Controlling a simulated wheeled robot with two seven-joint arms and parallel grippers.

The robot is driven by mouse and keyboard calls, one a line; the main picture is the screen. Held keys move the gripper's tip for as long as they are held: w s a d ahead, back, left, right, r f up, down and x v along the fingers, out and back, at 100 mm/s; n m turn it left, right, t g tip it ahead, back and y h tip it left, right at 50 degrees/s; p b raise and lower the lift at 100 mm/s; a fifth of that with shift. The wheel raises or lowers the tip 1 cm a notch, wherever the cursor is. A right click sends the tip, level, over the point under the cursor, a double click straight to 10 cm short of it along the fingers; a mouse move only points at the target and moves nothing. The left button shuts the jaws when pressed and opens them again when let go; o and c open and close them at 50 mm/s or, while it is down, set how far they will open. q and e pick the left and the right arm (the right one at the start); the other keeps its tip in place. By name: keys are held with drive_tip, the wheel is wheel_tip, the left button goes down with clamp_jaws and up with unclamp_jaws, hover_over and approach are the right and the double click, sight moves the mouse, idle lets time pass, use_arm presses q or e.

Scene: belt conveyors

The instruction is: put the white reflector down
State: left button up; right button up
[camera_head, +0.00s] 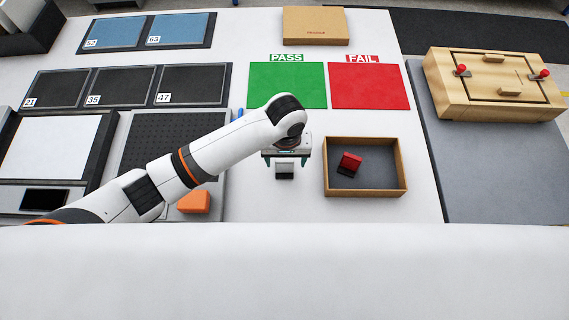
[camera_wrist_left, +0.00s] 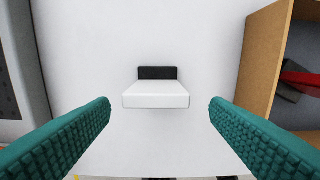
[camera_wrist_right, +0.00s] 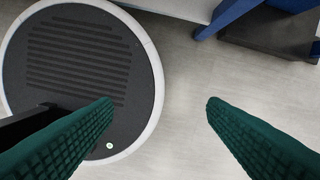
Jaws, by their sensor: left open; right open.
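The white reflector (camera_wrist_left: 156,95), a small white block with a dark strip along one side, sits on the white table top in the left wrist view. In the head view the white reflector (camera_head: 285,166) shows just below my left gripper (camera_head: 285,160). The left fingers are open, one on each side of the reflector, with clear gaps and no contact in the left wrist view (camera_wrist_left: 160,118). My right gripper (camera_wrist_right: 160,112) is open and empty above the floor; it does not show in the head view.
A wooden box (camera_head: 402,170) holding a red and black piece (camera_head: 349,162) stands just right of the left gripper. Beyond are a green PASS mat (camera_head: 285,85) and a red FAIL mat (camera_head: 368,86). An orange block (camera_head: 194,201) lies left, below my arm.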

sight(285, 171)
use_arm(q)
drive_tip(key=shift+w+f, duration=0.2)
drive_tip(key=shift+f, duration=0.45)
drive_tip(key=f, duration=0.2)
drive_tip(key=f+p, duration=0.1)
drive_tip(key=f, duration=0.2)
drive_tip(key=shift+w+a, duration=0.15)
drive_tip(key=shift+a, duration=0.05)
drive_tip(key=c, duration=1.1)
use_arm(e)
drive_tip(key=shift+w+r, duration=0.6)
use_arm(q)
drive_tip(key=shift+r, duration=0.15)
drive_tip(key=shift+c, duration=0.2)
